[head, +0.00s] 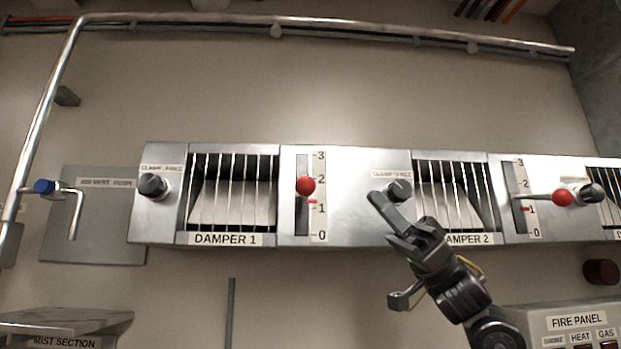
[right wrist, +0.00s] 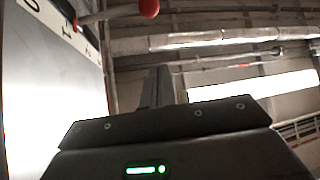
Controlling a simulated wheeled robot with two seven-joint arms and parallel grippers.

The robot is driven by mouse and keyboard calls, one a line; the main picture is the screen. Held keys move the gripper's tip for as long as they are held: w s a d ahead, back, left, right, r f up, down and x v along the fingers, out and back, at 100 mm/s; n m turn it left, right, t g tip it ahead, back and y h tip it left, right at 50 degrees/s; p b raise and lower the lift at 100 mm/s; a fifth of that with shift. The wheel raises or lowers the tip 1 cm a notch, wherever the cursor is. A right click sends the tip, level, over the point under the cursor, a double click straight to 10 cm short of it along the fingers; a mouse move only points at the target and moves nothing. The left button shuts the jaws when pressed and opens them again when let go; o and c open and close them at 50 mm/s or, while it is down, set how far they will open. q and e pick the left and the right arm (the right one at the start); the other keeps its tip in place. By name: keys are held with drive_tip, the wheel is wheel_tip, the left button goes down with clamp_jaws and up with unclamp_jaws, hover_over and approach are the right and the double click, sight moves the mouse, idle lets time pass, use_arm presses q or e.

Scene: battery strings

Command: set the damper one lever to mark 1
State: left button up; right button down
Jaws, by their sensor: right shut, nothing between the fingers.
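The damper one lever shows its red knob (head: 305,186) end-on in front of a dark slot (head: 301,222), right of the DAMPER 1 grille (head: 230,193). The knob appears just below mark 2 on the 0 to 3 scale (head: 319,221). A red knob (right wrist: 149,8) on a rod shows there; I cannot tell which lever. My left gripper is out of view.
The damper two lever's red knob (head: 562,197) stands right of my gripper. Dark clamp knobs are at the left (head: 152,185) and behind my fingertips (head: 399,188). Wall below DAMPER 1 is mostly clear.

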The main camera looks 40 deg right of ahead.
wheel_tip(320, 180, up, 8)
drive_tip(key=p, duration=0.9)
hover_over(304, 190)
drive_tip(key=s+d, duration=0.3)
drive_tip(key=d, duration=0.1)
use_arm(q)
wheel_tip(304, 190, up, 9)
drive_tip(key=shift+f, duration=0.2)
use_arm(e)
drive_tip(key=f, duration=0.1)
drive_tip(key=w+f, duration=0.1)
drive_tip(key=f, duration=0.2)
drive_tip(key=shift+w+a+f, duration=0.2)
drive_tip(key=shift+w+a, duration=0.05)
drive_tip(key=shift+a, duration=0.05)
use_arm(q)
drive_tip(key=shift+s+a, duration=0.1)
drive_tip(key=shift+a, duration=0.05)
use_arm(e)
drive_tip(key=shift+a, duration=0.1)
